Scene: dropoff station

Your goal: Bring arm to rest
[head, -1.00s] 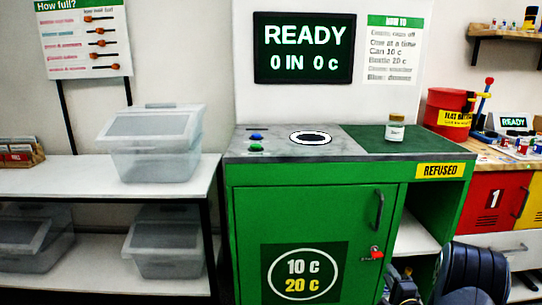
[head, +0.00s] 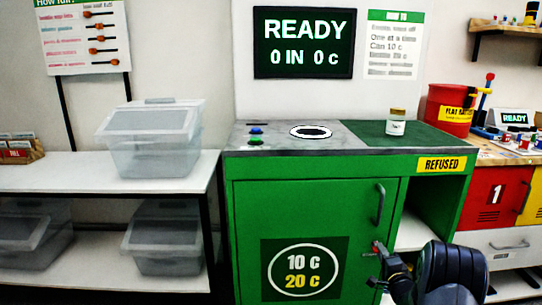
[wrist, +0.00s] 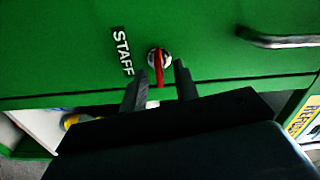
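My arm (head: 450,275) is raised at the lower right of the head view, in front of the green cabinet (head: 255,215). My gripper (wrist: 159,72) is open in the wrist view, its two dark fingers apart. The lock with a red key-like handle (wrist: 159,62), beside the STAFF label (wrist: 122,50), shows between and just beyond the fingertips. I cannot tell whether the fingers touch it. In the head view the red handle (head: 376,248) is partly hidden behind my gripper (head: 381,262).
The cabinet door handle (head: 380,203) is just above the lock. A jar (head: 396,123) stands on the green part of the counter. Clear bins (head: 155,145) sit on shelves at left. An open shelf bay (head: 412,235) and red locker (head: 490,195) are at right.

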